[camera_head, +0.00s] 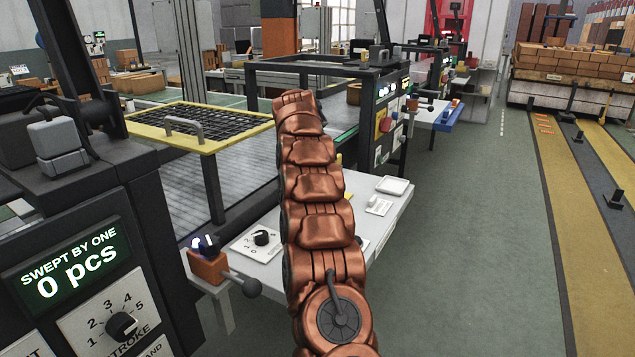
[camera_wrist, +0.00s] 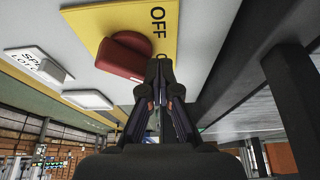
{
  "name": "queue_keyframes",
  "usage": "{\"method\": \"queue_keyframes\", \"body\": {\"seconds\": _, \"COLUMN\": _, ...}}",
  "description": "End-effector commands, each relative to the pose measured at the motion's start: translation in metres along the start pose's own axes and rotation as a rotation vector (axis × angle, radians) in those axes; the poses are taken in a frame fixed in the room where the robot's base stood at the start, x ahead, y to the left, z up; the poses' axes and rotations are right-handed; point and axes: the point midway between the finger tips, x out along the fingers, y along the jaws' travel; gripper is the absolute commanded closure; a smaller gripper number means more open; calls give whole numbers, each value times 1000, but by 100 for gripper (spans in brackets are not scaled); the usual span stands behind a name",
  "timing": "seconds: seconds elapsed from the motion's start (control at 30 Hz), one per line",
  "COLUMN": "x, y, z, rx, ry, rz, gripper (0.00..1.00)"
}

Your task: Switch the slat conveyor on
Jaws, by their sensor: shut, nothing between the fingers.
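In the wrist view a red switch handle (camera_wrist: 124,56) sits on a yellow plate (camera_wrist: 100,22) with the word OFF beside it. My gripper (camera_wrist: 158,62) is shut and empty, its tips close to the right of the handle; I cannot tell whether they touch it. In the head view my copper arm hides the gripper and the switch; a small bit of yellow (camera_head: 341,162) shows beside it. A grey ribbed bed (camera_head: 185,185), seemingly the slat conveyor, lies left of my arm. Whether it moves cannot be told.
A display console (camera_head: 75,265) reads 0 pcs at left. Green floor (camera_head: 470,240) is clear at right.

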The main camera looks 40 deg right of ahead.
Motion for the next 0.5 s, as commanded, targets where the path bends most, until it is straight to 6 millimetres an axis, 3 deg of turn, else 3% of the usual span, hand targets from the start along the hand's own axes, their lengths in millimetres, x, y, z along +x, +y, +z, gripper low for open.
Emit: {"method": "queue_keyframes", "body": {"seconds": 0.5, "x": -60, "y": -1, "z": -1, "rx": 1, "ry": 4, "rz": -4, "gripper": 100}}
